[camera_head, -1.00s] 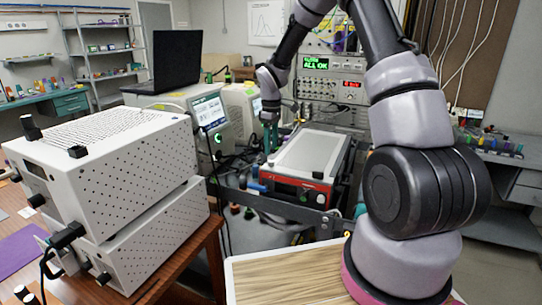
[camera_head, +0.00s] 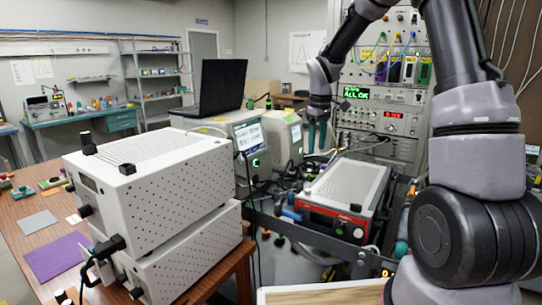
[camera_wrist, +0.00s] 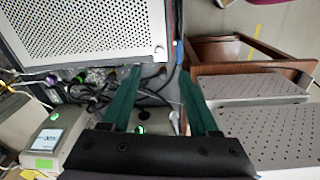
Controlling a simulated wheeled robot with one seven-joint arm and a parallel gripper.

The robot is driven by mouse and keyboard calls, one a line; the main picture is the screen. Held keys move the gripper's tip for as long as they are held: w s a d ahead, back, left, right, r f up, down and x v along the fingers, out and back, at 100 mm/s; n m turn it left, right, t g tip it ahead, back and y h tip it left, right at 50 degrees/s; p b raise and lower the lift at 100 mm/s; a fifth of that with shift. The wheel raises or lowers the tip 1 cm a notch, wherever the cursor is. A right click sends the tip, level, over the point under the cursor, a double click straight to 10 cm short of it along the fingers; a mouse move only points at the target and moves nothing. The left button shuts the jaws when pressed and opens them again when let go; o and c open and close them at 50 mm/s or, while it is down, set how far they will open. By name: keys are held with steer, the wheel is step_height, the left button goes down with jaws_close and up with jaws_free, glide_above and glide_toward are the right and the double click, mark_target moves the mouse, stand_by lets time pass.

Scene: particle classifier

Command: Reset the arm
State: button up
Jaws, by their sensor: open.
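My arm arches over the right side of the head view and bends down near the middle. My gripper (camera_head: 317,137) hangs at its end, pointing down, above the cables behind the red-fronted instrument (camera_head: 335,222). In the wrist view my gripper (camera_wrist: 157,88) shows two green fingers spread apart with nothing between them. Below the fingers are loose cables (camera_wrist: 90,92) and the perforated top of an instrument (camera_wrist: 85,30). The fingertips appear close to that instrument's edge; I cannot tell whether they touch it.
Two stacked white perforated boxes (camera_head: 150,190) stand on the wooden table (camera_head: 35,265) at left. A black laptop (camera_head: 220,88) sits on an instrument with a screen (camera_head: 247,135). A rack of electronics (camera_head: 385,120) stands behind my arm. Open floor shows beyond the table.

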steer(key=s+d+r+m+t, duration=0.1)
steer(key=s+r+m, duration=0.3)
steer(key=s, duration=0.5)
steer(key=s+d+r+m+t+y, duration=0.1)
steer(key=s+d+r+m+t, duration=0.1)
steer(key=s+r, duration=0.6)
steer(key=s+d+r+m+t, duration=0.2)
steer(key=s+r+m, duration=0.4)
steer(key=s, duration=0.4)
steer(key=shift+s+r+m+t+y, duration=0.2)
steer(key=shift+m+t+y, duration=0.25)
steer(key=shift+t, duration=0.35)
